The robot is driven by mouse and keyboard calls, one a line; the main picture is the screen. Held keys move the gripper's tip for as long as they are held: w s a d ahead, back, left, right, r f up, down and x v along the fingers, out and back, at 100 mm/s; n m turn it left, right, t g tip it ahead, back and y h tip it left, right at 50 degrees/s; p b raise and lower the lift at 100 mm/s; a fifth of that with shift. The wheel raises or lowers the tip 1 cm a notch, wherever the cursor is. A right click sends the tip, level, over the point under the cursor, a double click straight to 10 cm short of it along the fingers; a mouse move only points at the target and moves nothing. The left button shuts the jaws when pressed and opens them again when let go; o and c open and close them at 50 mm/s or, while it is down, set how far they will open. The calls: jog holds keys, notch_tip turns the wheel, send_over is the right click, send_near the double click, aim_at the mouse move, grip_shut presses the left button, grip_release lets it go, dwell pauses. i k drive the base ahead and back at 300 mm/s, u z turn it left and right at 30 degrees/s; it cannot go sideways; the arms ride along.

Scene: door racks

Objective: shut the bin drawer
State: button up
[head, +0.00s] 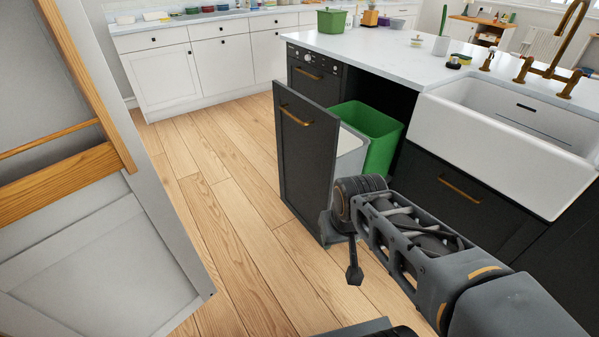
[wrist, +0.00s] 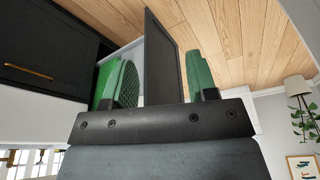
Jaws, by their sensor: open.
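The bin drawer stands pulled out from the dark island, its black front panel (head: 305,150) upright with a brass handle (head: 295,115). Behind the panel are a green bin (head: 378,128) and a pale grey bin (head: 350,158). My gripper (head: 345,245) is low at the panel's near side edge, partly hidden by my arm. In the wrist view, my gripper (wrist: 162,80) is open, with green pads, and the panel (wrist: 162,55) shows between its two fingers. I cannot tell whether either finger touches the panel.
A white sink (head: 505,125) and a dark lower drawer (head: 450,190) are to the right of the bin drawer. A grey door with wooden trim (head: 95,230) stands at left. The wooden floor (head: 225,200) between is clear.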

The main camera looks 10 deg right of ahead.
aim_at(308, 133)
jog(key=z, duration=0.95)
jog(key=i, duration=0.65)
jog(key=u, duration=2.45)
